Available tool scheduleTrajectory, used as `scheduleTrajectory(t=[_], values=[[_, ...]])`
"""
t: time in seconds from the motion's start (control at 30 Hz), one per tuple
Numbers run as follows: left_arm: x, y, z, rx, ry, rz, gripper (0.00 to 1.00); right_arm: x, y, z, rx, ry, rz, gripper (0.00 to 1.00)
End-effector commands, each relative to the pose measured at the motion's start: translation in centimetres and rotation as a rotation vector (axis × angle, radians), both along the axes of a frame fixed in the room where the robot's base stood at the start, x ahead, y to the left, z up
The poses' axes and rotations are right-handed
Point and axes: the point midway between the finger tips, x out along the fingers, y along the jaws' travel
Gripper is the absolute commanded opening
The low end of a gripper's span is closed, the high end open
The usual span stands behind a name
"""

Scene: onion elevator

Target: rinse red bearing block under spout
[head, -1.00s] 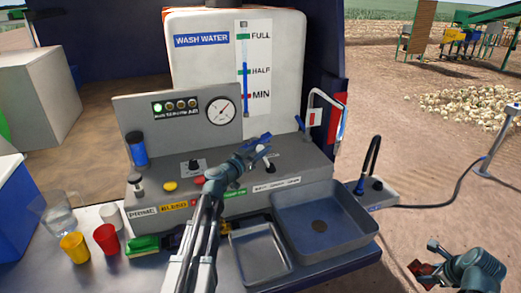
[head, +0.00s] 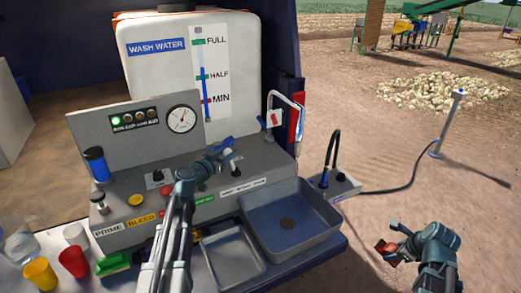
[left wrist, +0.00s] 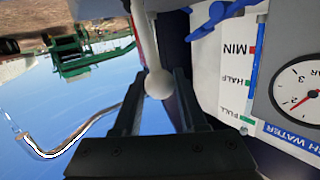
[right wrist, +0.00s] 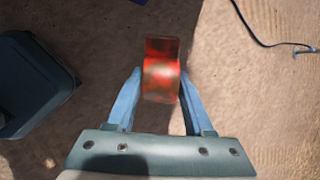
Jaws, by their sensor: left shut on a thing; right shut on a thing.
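The red bearing block (head: 386,247) is held in my right gripper (head: 391,251), out over the dirt to the right of the basin. In the right wrist view the red block (right wrist: 161,75) sits between the blue fingers. My left gripper (head: 226,147) is at the control panel, shut on a lever whose pale ball knob (left wrist: 158,83) shows between the fingers in the left wrist view. A curved pale pipe, which looks like the spout (head: 287,94), rises at the panel's right end behind the basin. I cannot see water running from it.
The grey basin (head: 318,236) with a drain and a shallow tray (head: 233,256) are at the front. A black curved hose (head: 336,147) stands right of the basin. Cups and a green brush (head: 114,263) are at front left. Open ground lies between basin and block.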

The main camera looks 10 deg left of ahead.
Motion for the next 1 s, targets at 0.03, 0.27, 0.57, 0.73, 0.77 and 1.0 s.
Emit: scheduleTrajectory(t=[0.03, 0.27, 0.57, 0.73, 0.77, 1.0], values=[[0.0, 0.0, 0.0, -0.001, -0.001, 0.000, 0.00, 0.0, 0.0, 0.0, 0.000, -0.001, 0.000, 0.00], [0.0, 0.0, 0.0, -0.001, -0.001, 0.001, 0.61, 0.0, 0.0, 0.0, 0.000, -0.001, 0.000, 0.00], [0.0, 0.0, 0.0, -0.002, -0.001, 0.001, 0.71, 0.0, 0.0, 0.0, 0.000, -0.001, 0.000, 0.00], [-1.1, 0.3, 0.2, -0.002, -0.001, 0.002, 0.71, 0.0, 0.0, 0.1, 0.000, -0.001, 0.000, 0.00], [-1.5, 0.5, 0.2, -0.002, -0.001, 0.002, 0.71, 0.0, 0.0, 0.2, 0.000, -0.001, 0.000, 0.00], [-6.0, 2.1, 0.8, -0.003, -0.001, 0.004, 0.71, 0.0, 0.0, 0.8, 0.000, -0.001, 0.000, 0.00]])
